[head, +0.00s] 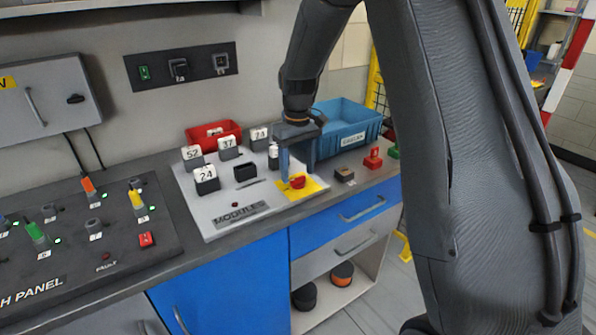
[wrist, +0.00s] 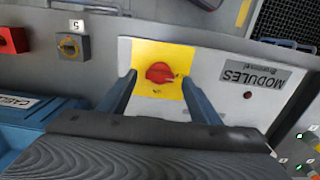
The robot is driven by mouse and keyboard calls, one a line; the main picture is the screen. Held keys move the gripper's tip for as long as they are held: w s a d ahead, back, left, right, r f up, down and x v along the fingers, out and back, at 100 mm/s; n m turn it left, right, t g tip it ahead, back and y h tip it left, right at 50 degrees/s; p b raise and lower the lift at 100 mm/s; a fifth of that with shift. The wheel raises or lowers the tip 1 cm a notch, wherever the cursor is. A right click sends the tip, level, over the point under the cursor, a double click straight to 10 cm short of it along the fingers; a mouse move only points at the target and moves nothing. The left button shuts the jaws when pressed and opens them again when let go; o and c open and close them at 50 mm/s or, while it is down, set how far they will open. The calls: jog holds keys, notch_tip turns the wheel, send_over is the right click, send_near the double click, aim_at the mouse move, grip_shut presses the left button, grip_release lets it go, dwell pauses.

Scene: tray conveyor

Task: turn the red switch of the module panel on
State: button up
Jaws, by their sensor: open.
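The module panel (head: 205,219) is a pale plate on the bench with numbered modules along its back. Its red switch (head: 298,181) sits on a yellow square at the panel's front right corner. In the wrist view the red switch (wrist: 160,73) lies on the yellow plate (wrist: 175,53), between and just beyond my fingers. My gripper (wrist: 160,88) is open, with one blue finger to each side of the switch and no visible contact. In the head view my gripper (head: 291,168) points down beside the switch. The label by the switch is too small to read.
A blue bin (head: 345,120) and a red bin (head: 213,132) stand behind the panel. Another panel with coloured levers (head: 88,187) lies to the left.

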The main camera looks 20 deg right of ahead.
jog(key=shift+f, duration=0.85)
jog(key=c, duration=1)
jog(key=shift+c, duration=0.2)
